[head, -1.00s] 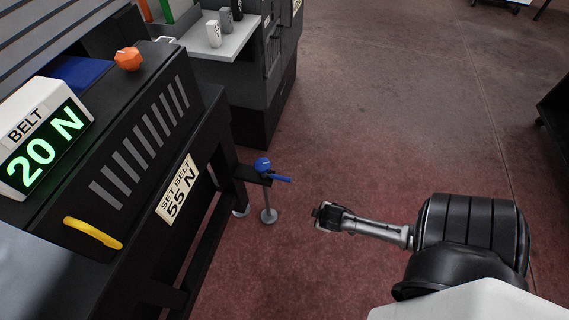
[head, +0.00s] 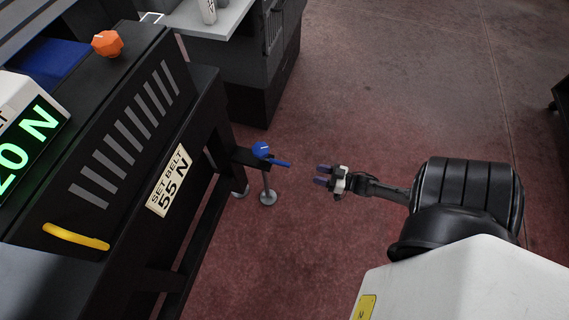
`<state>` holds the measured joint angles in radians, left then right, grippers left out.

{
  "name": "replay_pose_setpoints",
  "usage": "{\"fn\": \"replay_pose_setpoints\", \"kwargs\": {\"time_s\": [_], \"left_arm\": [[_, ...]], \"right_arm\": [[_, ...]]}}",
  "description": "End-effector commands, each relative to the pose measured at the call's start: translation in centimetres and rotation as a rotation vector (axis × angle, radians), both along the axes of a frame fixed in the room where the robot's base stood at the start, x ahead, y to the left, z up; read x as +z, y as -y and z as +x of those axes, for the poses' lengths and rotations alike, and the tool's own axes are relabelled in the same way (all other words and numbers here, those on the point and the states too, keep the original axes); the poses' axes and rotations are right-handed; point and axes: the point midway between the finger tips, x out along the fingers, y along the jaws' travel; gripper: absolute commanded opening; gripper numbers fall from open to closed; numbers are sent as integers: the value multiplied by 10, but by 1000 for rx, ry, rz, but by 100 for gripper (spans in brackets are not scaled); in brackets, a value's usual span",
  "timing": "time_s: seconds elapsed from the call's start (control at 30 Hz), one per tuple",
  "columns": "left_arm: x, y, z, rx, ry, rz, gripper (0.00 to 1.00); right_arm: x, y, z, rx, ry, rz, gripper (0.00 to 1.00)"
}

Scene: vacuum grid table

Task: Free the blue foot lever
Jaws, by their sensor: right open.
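The blue foot lever (head: 280,162) sticks out to the right from a black bracket on the machine's side, beneath a round blue knob (head: 261,149) with a white mark. A grey levelling foot (head: 267,196) stands on the floor below it. My right gripper (head: 322,176) is open and empty, its two fingers pointing left toward the lever's tip. A gap shows between the fingers and the lever. My left gripper is out of view.
The black machine (head: 110,140) fills the left, with a belt display (head: 28,145), a "SET BELT 55 N" label (head: 167,181), a yellow handle (head: 75,236) and an orange knob (head: 107,43). A grey shelf (head: 208,22) stands behind. The reddish floor (head: 300,260) around the gripper is clear.

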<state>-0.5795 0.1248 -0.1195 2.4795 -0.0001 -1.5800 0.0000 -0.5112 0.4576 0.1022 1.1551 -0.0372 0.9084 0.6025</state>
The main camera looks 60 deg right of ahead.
Motion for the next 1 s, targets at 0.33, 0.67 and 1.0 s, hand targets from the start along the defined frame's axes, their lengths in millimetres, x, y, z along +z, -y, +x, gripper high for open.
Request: {"fn": "replay_pose_setpoints", "kwargs": {"time_s": [0.33, 0.67, 1.0], "left_arm": [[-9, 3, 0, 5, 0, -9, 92], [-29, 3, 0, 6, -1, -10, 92], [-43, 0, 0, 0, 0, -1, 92]], "right_arm": [[5, -7, 25, 19, 31, 71, 45], [4, -18, 85, 19, 31, 69, 45], [5, -25, 127, 19, 28, 69, 45]]}}
